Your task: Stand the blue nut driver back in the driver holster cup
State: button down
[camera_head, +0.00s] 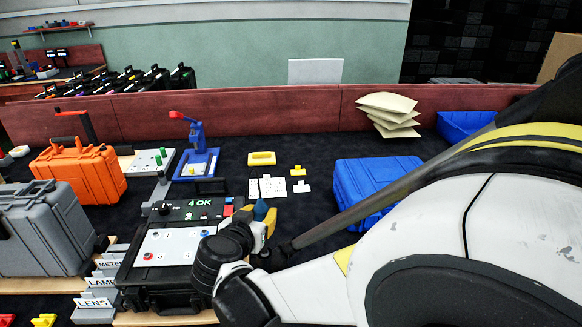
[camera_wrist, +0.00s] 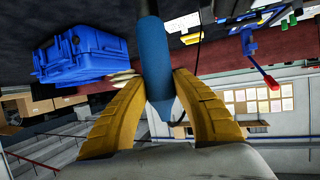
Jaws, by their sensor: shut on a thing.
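The blue nut driver (camera_wrist: 154,60) is between the two yellow fingers of my gripper (camera_wrist: 159,80) in the wrist view. The fingers are shut on its blue handle, and its upper end runs out of the frame. In the head view my gripper (camera_head: 266,220) hangs just right of the black tester case, with a small piece of the blue handle (camera_head: 260,210) showing at the fingers. Most of the driver is hidden there by the wrist. I cannot pick out the driver holster cup for sure in either view.
A black case with a panel reading "4 OK" (camera_head: 190,210) stands just left of my gripper. A blue case (camera_head: 375,185) lies to the right, an orange case (camera_head: 80,172) to the left. A blue press with a red handle (camera_head: 197,160) stands behind. Dark bench around the white cards is partly clear.

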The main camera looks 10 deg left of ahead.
jog(key=shift+f, duration=2.1)
grip_release()
jog(key=v, duration=0.7)
jog(key=shift+s, duration=0.25)
jog(key=shift+r, duration=0.1)
